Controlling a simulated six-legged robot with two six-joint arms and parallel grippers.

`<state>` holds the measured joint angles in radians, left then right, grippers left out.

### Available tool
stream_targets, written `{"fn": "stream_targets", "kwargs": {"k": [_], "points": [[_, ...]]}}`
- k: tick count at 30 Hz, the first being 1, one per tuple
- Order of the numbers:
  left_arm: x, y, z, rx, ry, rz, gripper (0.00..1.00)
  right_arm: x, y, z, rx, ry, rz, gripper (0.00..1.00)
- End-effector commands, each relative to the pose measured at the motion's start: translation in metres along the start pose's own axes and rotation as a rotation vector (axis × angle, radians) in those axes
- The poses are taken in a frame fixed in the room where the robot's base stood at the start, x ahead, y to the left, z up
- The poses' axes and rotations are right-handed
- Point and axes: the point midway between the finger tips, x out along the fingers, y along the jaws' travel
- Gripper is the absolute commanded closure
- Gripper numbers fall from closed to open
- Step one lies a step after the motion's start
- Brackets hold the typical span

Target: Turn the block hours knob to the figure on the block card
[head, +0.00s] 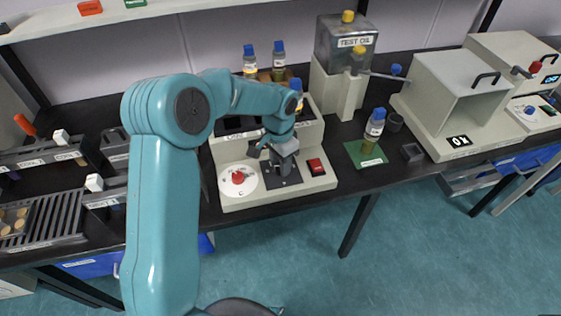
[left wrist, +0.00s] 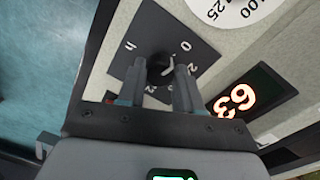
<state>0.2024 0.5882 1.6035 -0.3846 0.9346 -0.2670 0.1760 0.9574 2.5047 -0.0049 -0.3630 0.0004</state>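The block hours knob (left wrist: 160,69) is a small black knob on a dark square plate (left wrist: 148,30) with pale figures, among them a 0, a 2 and an h. My left gripper (left wrist: 160,75) has one finger on each side of the knob; no firm grip shows. In the head view my left gripper (head: 284,152) hangs over the front of a cream machine (head: 222,153) and hides most of the plate and the knob. The knob's exact pointing is partly hidden. I cannot make out a block card. My right gripper is not in view.
A red knob (head: 238,177) on a white dial stands left of the plate, and a red switch (head: 316,167) right of it. A lit red display (left wrist: 236,98) is close beside the fingers. A bottle (head: 374,130) stands on a green mat to the right.

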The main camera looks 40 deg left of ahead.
Motion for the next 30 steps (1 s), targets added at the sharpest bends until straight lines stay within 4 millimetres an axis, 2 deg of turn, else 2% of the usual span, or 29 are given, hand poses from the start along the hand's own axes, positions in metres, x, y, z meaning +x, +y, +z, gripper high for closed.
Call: {"fn": "stream_targets", "kwargs": {"k": [11,30], "points": [[-0.0023,0.0002,-0.0003,0.084,-0.003,0.000,0.96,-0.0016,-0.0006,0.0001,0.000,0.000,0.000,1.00],[-0.0039,-0.0003,-0.0015,0.614,-0.023,-0.003,0.96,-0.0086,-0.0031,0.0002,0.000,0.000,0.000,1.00]]}}
